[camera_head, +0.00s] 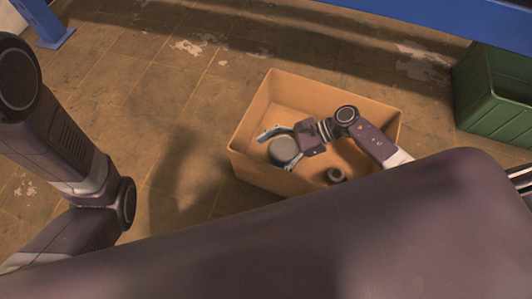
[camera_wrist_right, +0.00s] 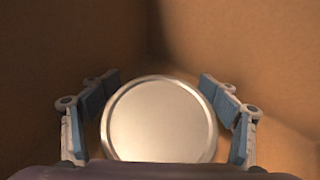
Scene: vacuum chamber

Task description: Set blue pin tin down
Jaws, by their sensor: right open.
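The pin tin (camera_head: 284,151) is in the open tan box (camera_head: 247,118), towards its left side. It shows as a round, pale metal lid with a raised rim in the right wrist view (camera_wrist_right: 160,120); a blue side is not clearly visible. My right gripper (camera_head: 283,149) reaches down into the box over the tin. Whether the tin rests on the box floor is hard to tell. My left gripper is out of view.
A small dark round item (camera_head: 336,175) is in the box near its front wall. A green crate (camera_head: 494,95) stands on the floor at the right. Blue metal framing (camera_head: 440,22) runs along the top. The floor left of the box is clear.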

